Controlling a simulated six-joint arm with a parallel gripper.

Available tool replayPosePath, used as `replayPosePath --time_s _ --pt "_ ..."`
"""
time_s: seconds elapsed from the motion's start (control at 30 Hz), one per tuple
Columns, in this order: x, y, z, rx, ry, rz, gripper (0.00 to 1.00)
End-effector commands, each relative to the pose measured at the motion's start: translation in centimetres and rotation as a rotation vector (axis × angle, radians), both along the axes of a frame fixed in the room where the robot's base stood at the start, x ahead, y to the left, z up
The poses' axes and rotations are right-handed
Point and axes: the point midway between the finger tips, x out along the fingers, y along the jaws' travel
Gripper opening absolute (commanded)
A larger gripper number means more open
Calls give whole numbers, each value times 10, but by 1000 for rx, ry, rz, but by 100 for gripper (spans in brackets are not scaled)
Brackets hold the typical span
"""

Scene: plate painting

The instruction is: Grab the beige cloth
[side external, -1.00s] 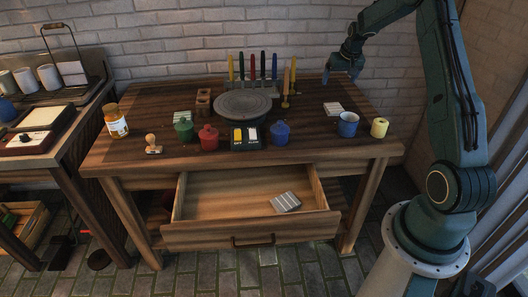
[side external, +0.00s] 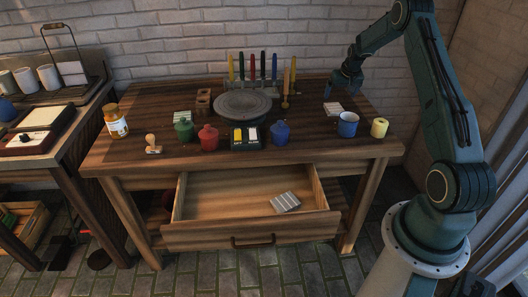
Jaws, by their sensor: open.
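A small folded beige cloth (side external: 333,108) with stripes lies flat at the right of the wooden table, left of the blue mug. My gripper (side external: 343,91) is open and points down, a little above and behind the beige cloth in the picture. It looks empty and apart from the cloth. A grey-white striped cloth (side external: 285,202) lies in the open drawer.
The blue mug (side external: 347,125) and yellow roll (side external: 380,128) stand close to the beige cloth. A round grey wheel (side external: 242,105) and a rack of upright coloured tools (side external: 263,68) stand left of my gripper. The open drawer (side external: 250,240) juts out in front.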

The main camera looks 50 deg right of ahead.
Motion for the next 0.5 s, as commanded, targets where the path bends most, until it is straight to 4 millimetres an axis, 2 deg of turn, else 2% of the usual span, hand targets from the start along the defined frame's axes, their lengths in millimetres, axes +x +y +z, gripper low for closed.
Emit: replayPosePath --time_s 0.2,0.5 --pt "7 -7 -24 0 0 0 89" --pt "10 -9 -33 0 0 0 89"
